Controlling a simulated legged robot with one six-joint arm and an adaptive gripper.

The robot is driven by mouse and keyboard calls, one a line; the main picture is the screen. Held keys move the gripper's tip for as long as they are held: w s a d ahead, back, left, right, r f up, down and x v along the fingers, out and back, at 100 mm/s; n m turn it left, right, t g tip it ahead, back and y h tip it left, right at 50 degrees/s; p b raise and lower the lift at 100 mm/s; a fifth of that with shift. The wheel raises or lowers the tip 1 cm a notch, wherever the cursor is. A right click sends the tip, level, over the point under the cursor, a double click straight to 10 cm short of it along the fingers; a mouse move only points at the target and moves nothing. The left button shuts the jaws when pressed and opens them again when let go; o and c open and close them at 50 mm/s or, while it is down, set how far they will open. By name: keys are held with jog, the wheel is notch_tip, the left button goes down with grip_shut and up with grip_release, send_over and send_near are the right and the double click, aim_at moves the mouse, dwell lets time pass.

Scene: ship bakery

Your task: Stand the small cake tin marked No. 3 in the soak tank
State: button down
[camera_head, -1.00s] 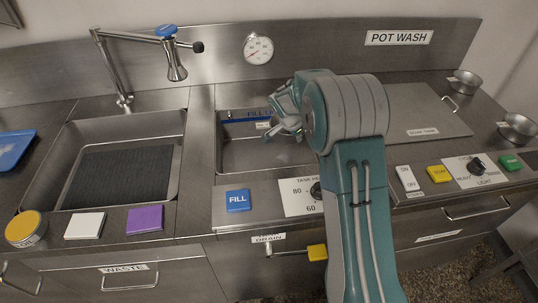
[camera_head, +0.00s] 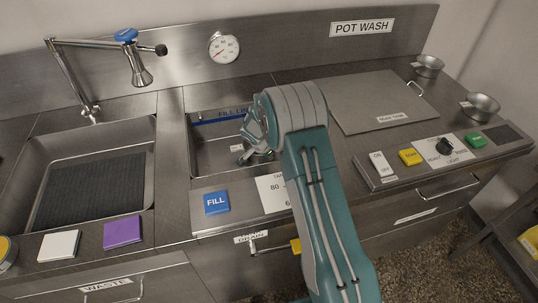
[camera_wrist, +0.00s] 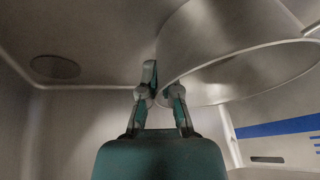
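In the wrist view a round grey metal tin (camera_wrist: 225,50) fills the upper right, its open mouth toward the camera. My gripper (camera_wrist: 160,88) meets its rim, with one finger on each side of the wall, and appears shut on it. No marking can be read on the tin. In the head view my gripper (camera_head: 250,148) is over and partly inside the soak tank (camera_head: 207,160); my arm hides most of what it holds. The wrist view shows the tank's drain (camera_wrist: 55,67) and blue fill line (camera_wrist: 275,129).
A sink (camera_head: 60,185) with a spray tap (camera_head: 140,70) lies to the left. A flat lid (camera_head: 385,105) lies right of the tank. Two small metal tins (camera_head: 429,66) (camera_head: 482,106) stand at the far right. A blue FILL button (camera_head: 216,203) and other controls line the front edge.

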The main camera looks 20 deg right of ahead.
jog(key=c, duration=0.8)
grip_release()
jog(key=s+a+r+n, duration=0.1)
jog(key=s+r, duration=0.4)
jog(key=r, duration=0.6)
jog(key=s+a+r+n, duration=0.2)
jog(key=s+r, duration=0.3)
jog(key=r, duration=0.5)
jog(key=s+r+n+t+y, duration=0.1)
jog(key=s+r+n, duration=0.2)
jog(key=s, duration=0.6)
jog(key=s+r+n+y, duration=0.1)
jog(key=s+r+n, duration=0.3)
jog(key=s, duration=0.5)
jog(key=s+r+n+t+y, duration=0.1)
jog(key=s+r+n, duration=0.2)
jog(key=s, duration=0.6)
jog(key=shift+s+a+r+t, duration=0.3)
jog(key=shift+s+a+r, duration=0.05)
jog(key=shift+s+r, duration=0.1)
